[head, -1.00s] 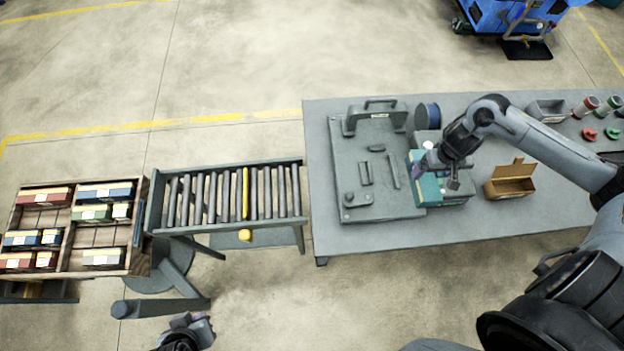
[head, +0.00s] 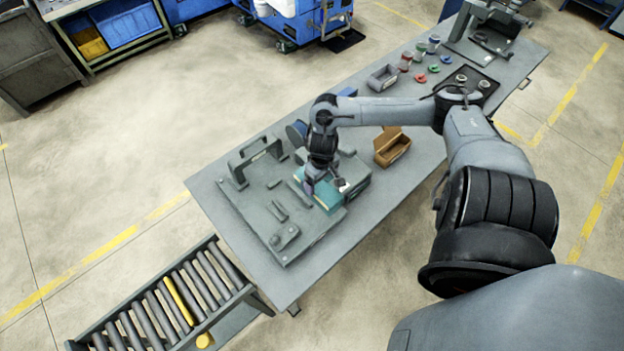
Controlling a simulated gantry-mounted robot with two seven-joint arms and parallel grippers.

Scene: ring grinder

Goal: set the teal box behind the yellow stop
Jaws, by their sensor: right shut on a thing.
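The teal box (head: 327,198) is on the workbench, at the right edge of a grey fixture plate. My right gripper (head: 325,188) comes down over it from above and is shut on it. The gripper hides part of the box, and I cannot tell whether the box is lifted clear of what lies under it. The yellow stop (head: 178,301) is a yellow bar lying across the roller conveyor at the lower left, with a yellow knob (head: 205,340) at the conveyor's near side. My left gripper is not in view.
The grey fixture plate (head: 308,236) with a handle lies left of the box. An open brown carton (head: 391,148) and a grey bin (head: 383,77) stand farther along the bench. The roller conveyor (head: 137,322) is beyond the bench's left end, its near part cut off by the frame.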

